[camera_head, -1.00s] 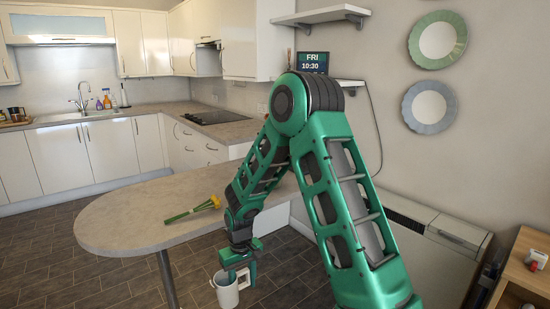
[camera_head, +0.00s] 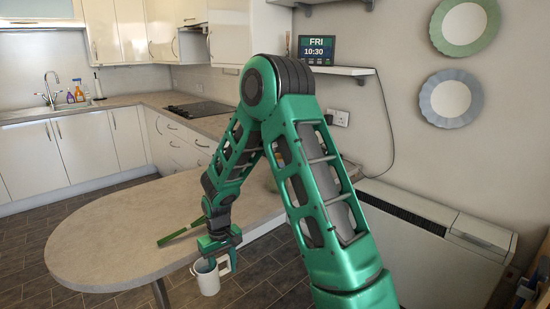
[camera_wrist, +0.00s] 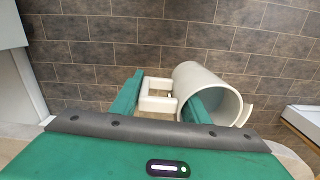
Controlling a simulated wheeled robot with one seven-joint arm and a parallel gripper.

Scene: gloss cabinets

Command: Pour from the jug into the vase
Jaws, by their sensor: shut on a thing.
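The white jug (camera_head: 208,281) hangs below my gripper (camera_head: 218,255), beside the near edge of the table and over the floor. In the wrist view my gripper (camera_wrist: 160,96) is shut on the handle of the jug (camera_wrist: 206,78). The jug's rim faces the camera there; its contents cannot be made out. In the head view it looks roughly upright. A small greenish rounded shape (camera_head: 270,184) shows behind my arm at the table; it is mostly hidden, and I cannot tell whether it is the vase.
A white heater (camera_head: 430,235) stands along the right wall. A wooden unit (camera_head: 535,280) is at the right edge.

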